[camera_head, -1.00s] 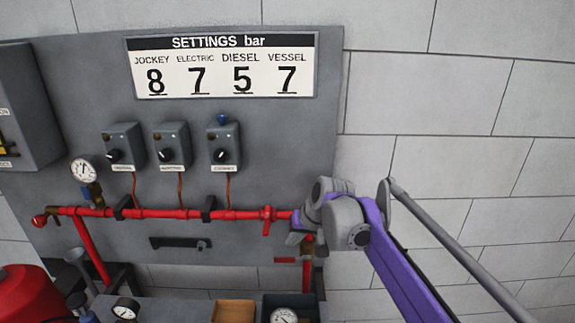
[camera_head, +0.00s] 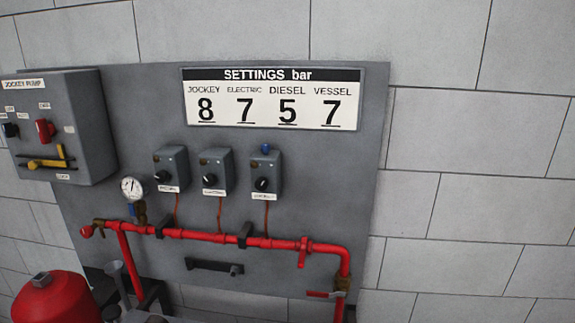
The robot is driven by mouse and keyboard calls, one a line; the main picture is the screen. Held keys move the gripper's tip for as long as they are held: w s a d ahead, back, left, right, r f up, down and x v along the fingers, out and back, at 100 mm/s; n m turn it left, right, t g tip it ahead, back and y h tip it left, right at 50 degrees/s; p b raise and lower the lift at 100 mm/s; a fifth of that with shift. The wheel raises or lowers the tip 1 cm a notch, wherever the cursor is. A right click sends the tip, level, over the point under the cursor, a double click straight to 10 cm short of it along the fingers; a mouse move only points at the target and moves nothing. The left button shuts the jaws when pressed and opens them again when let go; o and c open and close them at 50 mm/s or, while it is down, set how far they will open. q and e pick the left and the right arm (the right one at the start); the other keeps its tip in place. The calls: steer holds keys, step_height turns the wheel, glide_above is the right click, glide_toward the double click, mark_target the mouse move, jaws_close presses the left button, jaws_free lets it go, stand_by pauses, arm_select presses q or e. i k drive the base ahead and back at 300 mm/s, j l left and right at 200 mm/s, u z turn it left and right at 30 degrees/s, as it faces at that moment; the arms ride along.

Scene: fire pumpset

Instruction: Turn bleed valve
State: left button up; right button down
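A red pipe (camera_head: 200,236) runs along the lower part of the grey panel and bends down at its right end. A small valve (camera_head: 341,284) with a flat red lever (camera_head: 317,294) sits on the down-going part; the lever points left, about level. At the pipe's left end is a brass fitting with a red knob (camera_head: 87,231). A red valve handle (camera_head: 303,252) stands upright on the pipe near the bend. No label shows which of these is the bleed valve. Neither of my grippers is in view.
A pressure gauge (camera_head: 133,188) and several grey switch boxes (camera_head: 216,172) are on the panel above the pipe. A jockey pump box (camera_head: 75,120) is at the left. A red tank (camera_head: 55,300) is at the lower left. A black handle (camera_head: 214,266) juts out below the pipe.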

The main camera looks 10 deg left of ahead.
mark_target(87, 232)
steer(key=k+j+u, duration=0.1)
steer(key=u, duration=1.4)
